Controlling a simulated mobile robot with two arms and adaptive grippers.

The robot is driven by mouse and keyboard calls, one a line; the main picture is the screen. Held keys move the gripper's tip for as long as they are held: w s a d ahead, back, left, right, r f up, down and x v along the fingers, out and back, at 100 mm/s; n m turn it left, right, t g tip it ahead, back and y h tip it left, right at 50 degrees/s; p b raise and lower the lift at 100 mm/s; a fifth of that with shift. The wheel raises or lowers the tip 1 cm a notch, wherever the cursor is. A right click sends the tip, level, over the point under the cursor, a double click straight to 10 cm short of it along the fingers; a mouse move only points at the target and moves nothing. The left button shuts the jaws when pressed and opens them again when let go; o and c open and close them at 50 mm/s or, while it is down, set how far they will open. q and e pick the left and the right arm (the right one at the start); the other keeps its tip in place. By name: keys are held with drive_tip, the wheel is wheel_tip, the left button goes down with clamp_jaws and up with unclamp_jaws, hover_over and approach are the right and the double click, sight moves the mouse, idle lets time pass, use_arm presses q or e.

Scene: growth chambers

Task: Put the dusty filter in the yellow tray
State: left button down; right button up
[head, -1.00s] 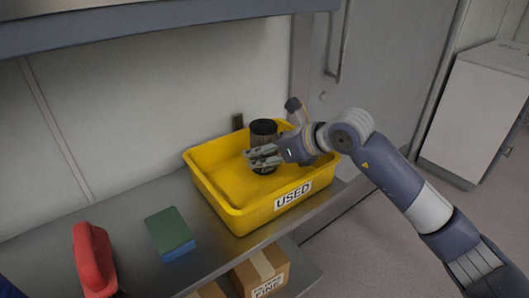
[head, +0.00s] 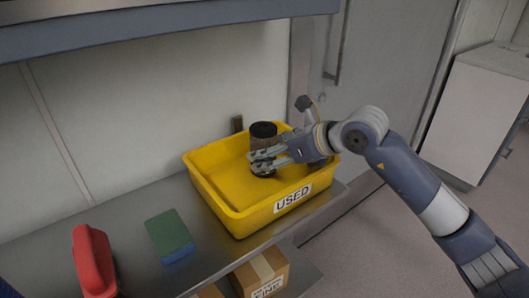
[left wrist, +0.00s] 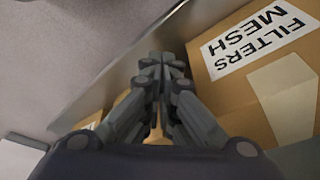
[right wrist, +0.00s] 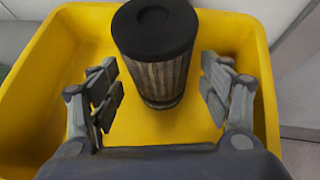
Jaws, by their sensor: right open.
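The dusty filter (head: 263,131) is a dark cylinder with a black cap and brownish pleated sides. It stands upright inside the yellow tray (head: 217,199), which is labelled USED, near its back wall. My right gripper (head: 262,160) is at the filter's lower part. In the right wrist view its fingers (right wrist: 162,92) are spread apart, with the filter (right wrist: 160,75) upright beyond and between them and yellow tray floor visible on both sides. My left gripper (left wrist: 162,62) shows only in its wrist view, fingertips together and nothing seen between them.
A green and blue sponge (head: 170,236) and a red object (head: 94,262) lie on the metal bench left of the tray. Cardboard boxes (head: 262,272) sit on a lower shelf; one box (left wrist: 262,60) reads FILTERS MESH beside my left gripper. An overhead shelf (head: 150,25) spans the top.

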use_arm(q)
wheel_tip(320, 180, down, 2)
drive_tip(key=shift+d+f, duration=0.1)
drive_tip(key=shift+f, duration=0.2)
drive_tip(key=shift+w, duration=0.2)
use_arm(e)
drive_tip(key=v, duration=0.9)
drive_tip(key=shift+r, duration=0.1)
